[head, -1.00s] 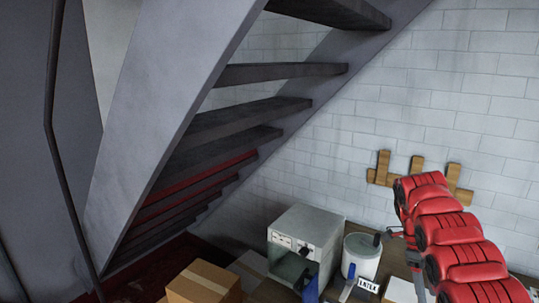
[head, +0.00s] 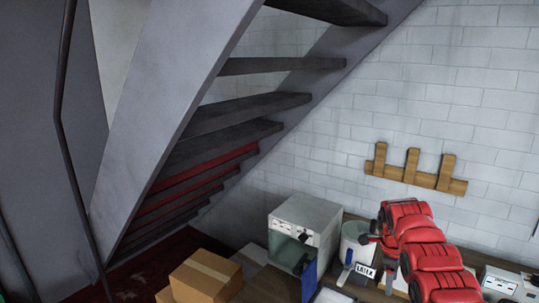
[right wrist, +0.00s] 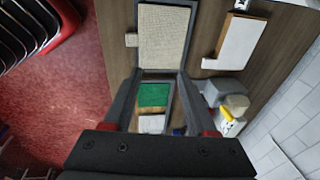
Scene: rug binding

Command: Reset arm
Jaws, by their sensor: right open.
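My right arm, with red padded covers, comes in from the lower right in the head view. Its dark gripper (head: 367,238) is small there, over the bench by the white tub. In the right wrist view my right gripper (right wrist: 161,74) has its two dark fingers spread apart, with nothing held between them. Beyond the fingers are a framed beige woven panel (right wrist: 166,35) and a green patch (right wrist: 153,95), both on the wooden bench (right wrist: 118,40). My left gripper is in neither view.
A grey box-shaped machine (head: 312,218), a white tub (head: 352,245) and a card reading "LATEX" (head: 365,270) stand on the bench. A cardboard box (head: 207,275) is at lower left. A wooden rack (head: 413,172) hangs on the brick wall (head: 480,100). Stairs (head: 240,115) slope overhead.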

